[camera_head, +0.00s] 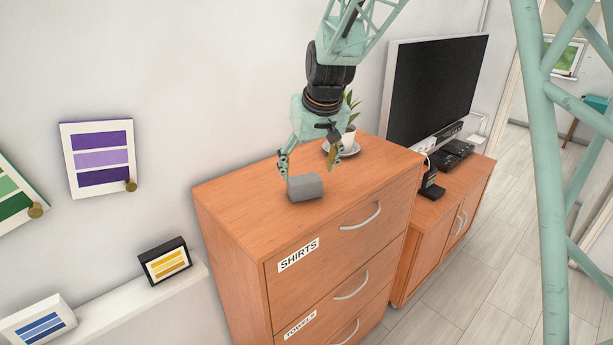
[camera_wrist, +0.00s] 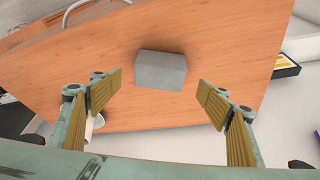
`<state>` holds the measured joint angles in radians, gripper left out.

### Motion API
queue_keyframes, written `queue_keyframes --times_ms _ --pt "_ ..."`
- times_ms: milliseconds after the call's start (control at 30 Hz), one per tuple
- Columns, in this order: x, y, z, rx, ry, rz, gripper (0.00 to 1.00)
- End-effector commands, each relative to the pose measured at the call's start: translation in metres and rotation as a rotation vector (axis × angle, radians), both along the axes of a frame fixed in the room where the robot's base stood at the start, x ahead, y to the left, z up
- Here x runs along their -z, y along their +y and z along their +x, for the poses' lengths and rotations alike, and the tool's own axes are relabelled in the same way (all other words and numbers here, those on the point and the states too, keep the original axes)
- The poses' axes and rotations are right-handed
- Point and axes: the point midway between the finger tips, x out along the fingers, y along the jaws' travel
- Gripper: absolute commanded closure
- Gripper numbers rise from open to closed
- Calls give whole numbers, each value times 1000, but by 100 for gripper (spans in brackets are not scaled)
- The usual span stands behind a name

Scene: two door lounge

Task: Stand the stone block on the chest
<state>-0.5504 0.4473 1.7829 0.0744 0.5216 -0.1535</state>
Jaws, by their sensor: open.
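The grey stone block (camera_head: 305,187) rests on top of the wooden chest (camera_head: 237,194), near its front edge and left of its middle. In the wrist view the block (camera_wrist: 161,71) lies on the bare wood (camera_wrist: 215,40), ahead of the fingertips and between their lines. My gripper (camera_head: 310,171) is over the chest top, pointing down, with its fingers spread and nothing between them. In the wrist view my gripper (camera_wrist: 158,93) is open, and a small gap shows between each finger and the block. In the head view the left fingertip is close beside the block; contact cannot be told.
A potted plant on a saucer (camera_head: 346,149) stands behind my gripper on the chest. A television (camera_head: 435,85) and a low cabinet (camera_head: 450,205) are to the right. A white ledge with small framed pictures (camera_head: 165,260) is at the left. The chest top's left part is clear.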

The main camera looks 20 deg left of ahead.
Motion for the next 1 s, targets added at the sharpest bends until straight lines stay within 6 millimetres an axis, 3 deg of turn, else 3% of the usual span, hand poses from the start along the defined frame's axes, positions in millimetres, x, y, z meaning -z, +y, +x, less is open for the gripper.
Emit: queue_keyframes --times_ms 333,1000 --pt "-27 -7 -9 0 -1 1 30" --pt "-30 -8 -10 0 0 0 30"
